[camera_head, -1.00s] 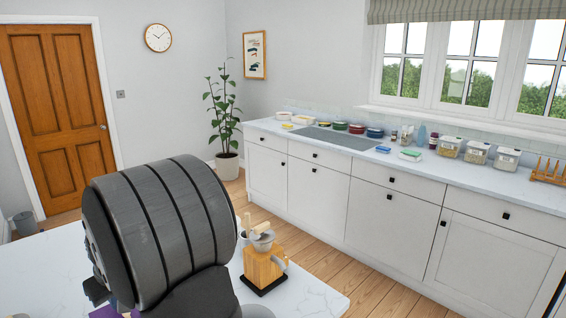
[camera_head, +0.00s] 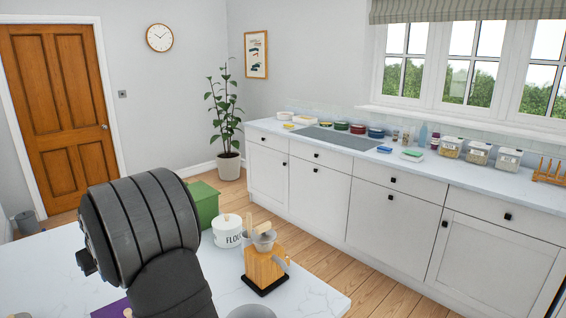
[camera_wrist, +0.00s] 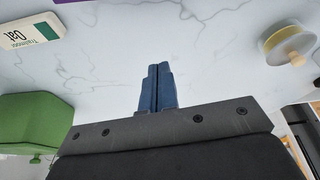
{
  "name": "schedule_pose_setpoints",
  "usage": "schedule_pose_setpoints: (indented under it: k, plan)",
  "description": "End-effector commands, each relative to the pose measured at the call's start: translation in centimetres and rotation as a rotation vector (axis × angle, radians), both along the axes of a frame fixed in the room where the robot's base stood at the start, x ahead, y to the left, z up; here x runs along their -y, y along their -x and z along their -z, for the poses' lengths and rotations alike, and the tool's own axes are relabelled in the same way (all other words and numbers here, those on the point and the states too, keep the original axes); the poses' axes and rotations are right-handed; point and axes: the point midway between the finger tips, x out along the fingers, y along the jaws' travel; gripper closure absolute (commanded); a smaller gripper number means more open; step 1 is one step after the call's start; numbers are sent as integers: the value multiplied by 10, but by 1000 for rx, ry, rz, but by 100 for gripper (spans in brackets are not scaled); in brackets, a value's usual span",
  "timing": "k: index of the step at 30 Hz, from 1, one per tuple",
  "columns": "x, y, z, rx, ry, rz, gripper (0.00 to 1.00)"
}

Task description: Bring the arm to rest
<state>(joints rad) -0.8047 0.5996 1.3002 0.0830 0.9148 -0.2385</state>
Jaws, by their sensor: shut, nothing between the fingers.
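My gripper (camera_wrist: 157,88) shows in the wrist view with its two blue fingers pressed together and nothing between them. It is above the white marbled worktop (camera_wrist: 200,30) and apart from the things around it. In the head view my arm's dark, rounded part stands at the lower left, and the fingers are hidden there.
The wrist view shows an oat carton (camera_wrist: 30,32) and a round lidded pot (camera_wrist: 287,46).

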Motion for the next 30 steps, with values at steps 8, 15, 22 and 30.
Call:
schedule_pose_setpoints:
  k: [8,15,22,30]
  plan:
    - [16,10,-57,5,-5,1,100]
    - [35,8,-78,71,43,-33,100]
    - [56,-9,-77,221,141,-115,100]
    - [72,-22,-80,352,229,-200,100]
